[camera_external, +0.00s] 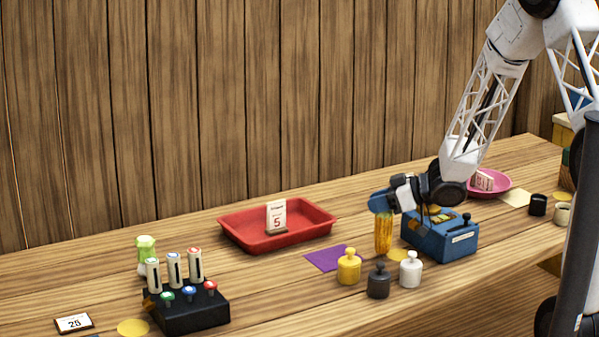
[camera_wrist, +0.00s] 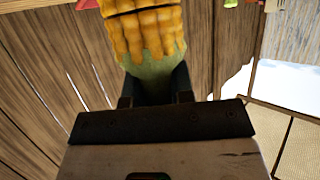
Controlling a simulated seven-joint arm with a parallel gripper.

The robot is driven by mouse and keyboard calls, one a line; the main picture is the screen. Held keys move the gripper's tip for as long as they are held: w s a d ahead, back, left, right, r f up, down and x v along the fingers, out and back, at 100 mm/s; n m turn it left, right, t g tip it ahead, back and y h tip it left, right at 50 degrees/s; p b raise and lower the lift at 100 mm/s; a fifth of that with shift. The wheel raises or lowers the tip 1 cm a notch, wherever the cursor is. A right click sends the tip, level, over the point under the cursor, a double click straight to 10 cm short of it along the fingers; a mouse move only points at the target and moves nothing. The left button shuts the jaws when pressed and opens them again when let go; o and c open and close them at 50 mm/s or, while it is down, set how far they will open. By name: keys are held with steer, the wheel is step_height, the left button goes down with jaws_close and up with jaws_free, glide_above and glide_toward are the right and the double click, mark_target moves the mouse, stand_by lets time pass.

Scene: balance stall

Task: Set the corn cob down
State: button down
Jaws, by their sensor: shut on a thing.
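The yellow corn cob (camera_external: 383,233) hangs upright below my gripper (camera_external: 380,203) in the external view, just left of the blue box. In the wrist view the cob (camera_wrist: 145,35) shows yellow kernels and a pale green end, and my gripper (camera_wrist: 155,90) is shut on that green end. The cob's lower tip is close to the table, near the purple mat; I cannot tell whether it touches the wood.
A blue box (camera_external: 452,240) stands right of the cob. Yellow (camera_external: 349,268), black (camera_external: 378,281) and white (camera_external: 411,270) weights stand in front. A purple mat (camera_external: 325,259) and a red tray (camera_external: 245,238) lie left. A black rack (camera_external: 190,312) is at the front left.

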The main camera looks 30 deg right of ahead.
mark_target(390, 214)
steer(key=shift+f, duration=0.65)
steer(key=c, duration=1)
jaws_free()
steer(key=shift+v, duration=0.85)
steer(key=shift+s+d+r, duration=0.5)
steer(key=shift+r, duration=3.35)
steer(key=shift+r, duration=0.15)
